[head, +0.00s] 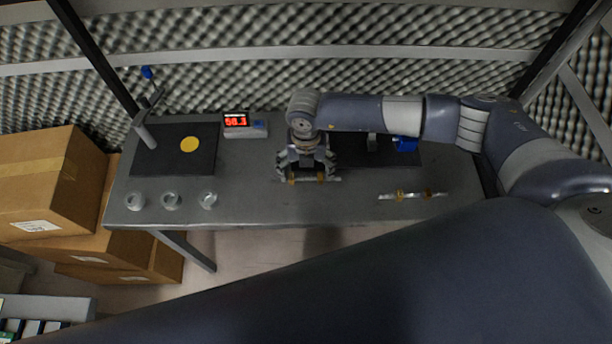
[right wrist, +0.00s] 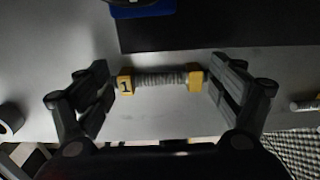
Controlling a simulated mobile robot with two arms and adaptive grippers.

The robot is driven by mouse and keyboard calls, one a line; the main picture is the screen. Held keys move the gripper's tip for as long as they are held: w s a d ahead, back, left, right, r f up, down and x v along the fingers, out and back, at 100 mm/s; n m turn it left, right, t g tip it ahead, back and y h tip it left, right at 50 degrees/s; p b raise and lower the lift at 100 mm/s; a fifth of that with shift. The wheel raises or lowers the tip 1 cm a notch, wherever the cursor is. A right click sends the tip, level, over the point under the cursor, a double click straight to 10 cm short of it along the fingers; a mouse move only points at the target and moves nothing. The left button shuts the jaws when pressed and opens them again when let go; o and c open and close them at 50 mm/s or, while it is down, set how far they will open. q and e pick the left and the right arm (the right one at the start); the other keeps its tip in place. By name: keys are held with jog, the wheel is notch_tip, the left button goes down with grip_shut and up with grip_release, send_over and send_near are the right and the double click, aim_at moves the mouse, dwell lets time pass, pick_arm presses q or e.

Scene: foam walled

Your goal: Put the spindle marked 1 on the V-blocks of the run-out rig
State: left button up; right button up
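The spindle marked 1 (right wrist: 160,80) lies on the table with a ribbed middle and a yellow collar near each end; the left collar bears the "1". In the head view it (head: 305,180) is at the front middle of the table, partly under my right gripper (head: 305,165). That gripper is open, its fingers (right wrist: 162,88) apart near the spindle's two ends; I cannot tell if they touch it. A dark plate (head: 345,155) with a grey block (head: 372,142) and a blue part (head: 405,144) looks like the run-out rig; my arm hides much of it. My left gripper is not in view.
Cardboard boxes (head: 45,185) stand left.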

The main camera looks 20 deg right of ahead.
jog(key=shift+s, duration=0.15)
jog(key=c, duration=0.8)
